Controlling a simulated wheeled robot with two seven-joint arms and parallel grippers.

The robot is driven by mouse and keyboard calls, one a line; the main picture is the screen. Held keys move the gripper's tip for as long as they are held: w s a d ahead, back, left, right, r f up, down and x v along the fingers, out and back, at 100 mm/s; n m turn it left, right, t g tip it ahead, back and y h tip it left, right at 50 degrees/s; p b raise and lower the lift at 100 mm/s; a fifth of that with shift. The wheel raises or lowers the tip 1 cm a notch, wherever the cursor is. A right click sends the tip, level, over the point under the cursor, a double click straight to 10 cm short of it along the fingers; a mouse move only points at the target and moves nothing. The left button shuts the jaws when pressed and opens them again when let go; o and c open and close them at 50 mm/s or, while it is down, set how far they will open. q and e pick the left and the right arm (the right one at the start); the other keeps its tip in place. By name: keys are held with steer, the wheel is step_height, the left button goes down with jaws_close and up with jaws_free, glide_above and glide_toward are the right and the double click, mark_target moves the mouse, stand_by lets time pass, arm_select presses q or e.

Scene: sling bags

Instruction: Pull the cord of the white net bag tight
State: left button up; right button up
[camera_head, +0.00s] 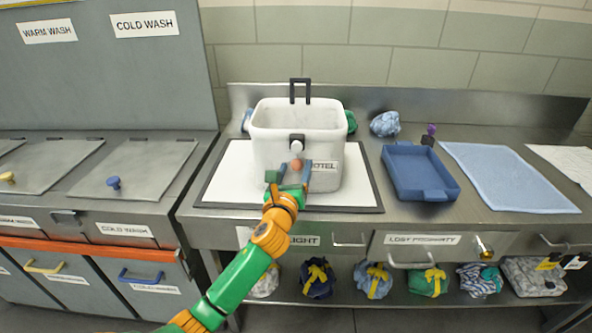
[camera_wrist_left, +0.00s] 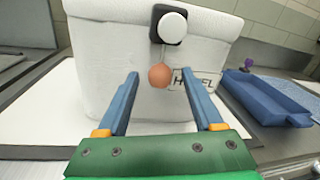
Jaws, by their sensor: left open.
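The white bag (camera_head: 265,150), labelled HOTEL, stands upright and open-topped on a white board on the counter. A black fitting with a white round knob (camera_head: 297,147) sits on its front near the rim; the knob also shows in the wrist view (camera_wrist_left: 173,26). A short thin cord (camera_wrist_left: 161,53) hangs from it to an orange bead (camera_head: 296,163), also in the wrist view (camera_wrist_left: 159,76). My left gripper (camera_head: 290,172) is open in front of the bag. In the wrist view its blue fingers (camera_wrist_left: 160,82) lie either side of the bead, apart from it.
A blue tray (camera_head: 390,178) stands right of the board (camera_head: 222,192), with a blue cloth (camera_head: 510,176) beyond. Another black fitting (camera_head: 300,91) rises at the bag's back rim. Grey washers (camera_head: 110,165) stand left. Several small bundles lie on the lower shelf.

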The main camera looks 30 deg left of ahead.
arm_select(q)
steer(key=shift+c, duration=0.2)
jaws_close()
stand_by(0.6)
stand_by(0.5)
